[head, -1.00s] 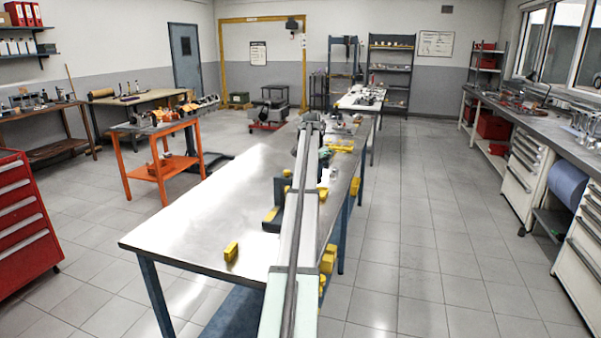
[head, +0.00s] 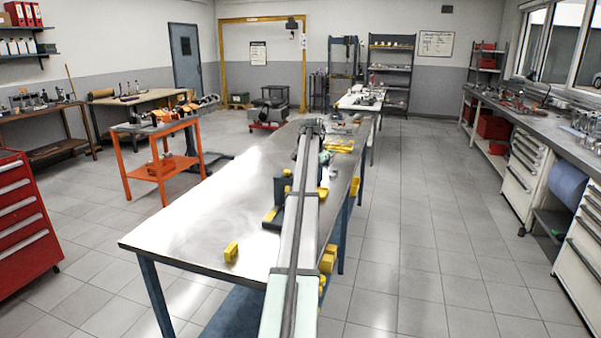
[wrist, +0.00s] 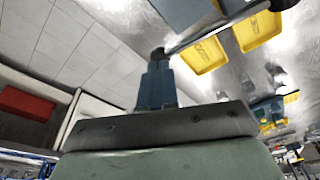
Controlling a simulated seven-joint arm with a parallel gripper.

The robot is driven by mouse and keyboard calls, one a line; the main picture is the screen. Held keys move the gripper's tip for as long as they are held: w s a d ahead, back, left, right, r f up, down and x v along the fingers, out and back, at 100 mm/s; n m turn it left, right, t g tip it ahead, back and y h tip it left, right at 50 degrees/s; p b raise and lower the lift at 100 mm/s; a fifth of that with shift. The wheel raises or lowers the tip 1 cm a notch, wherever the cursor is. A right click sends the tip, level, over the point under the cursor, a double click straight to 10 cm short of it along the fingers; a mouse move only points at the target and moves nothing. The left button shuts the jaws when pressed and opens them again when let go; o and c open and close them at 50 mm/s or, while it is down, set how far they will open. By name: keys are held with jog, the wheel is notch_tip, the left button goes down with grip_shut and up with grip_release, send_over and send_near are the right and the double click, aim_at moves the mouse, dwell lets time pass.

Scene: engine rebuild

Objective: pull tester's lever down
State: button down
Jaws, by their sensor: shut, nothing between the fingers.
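In the wrist view my gripper (wrist: 158,72) is shut, its blue fingers pressed together with nothing between them. A thin metal lever (wrist: 200,36) with a dark knob (wrist: 158,53) crosses just beyond the fingertips. The knob appears at the tips, but I cannot tell whether they touch. The lever runs up and right towards a dark blue-grey body (wrist: 186,12), apparently the tester, cut off by the top edge.
Yellow trays (wrist: 204,54) lie on the shiny bench beyond the lever. In the head view, the long metal bench (head: 200,222) holds a yellow block (head: 231,251) and a dark blue fixture (head: 280,190) beside my arm. The bench's left part is mostly clear.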

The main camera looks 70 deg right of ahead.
jog(key=shift+f, duration=0.1)
jog(key=shift+w+f, duration=0.1)
jog(key=shift+f, duration=0.75)
jog(key=shift+w+f, duration=0.1)
jog(key=shift+f, duration=0.2)
jog(key=shift+r, duration=0.1)
notch_tip(320, 180, up, 13)
dwell(1.8)
dwell(0.4)
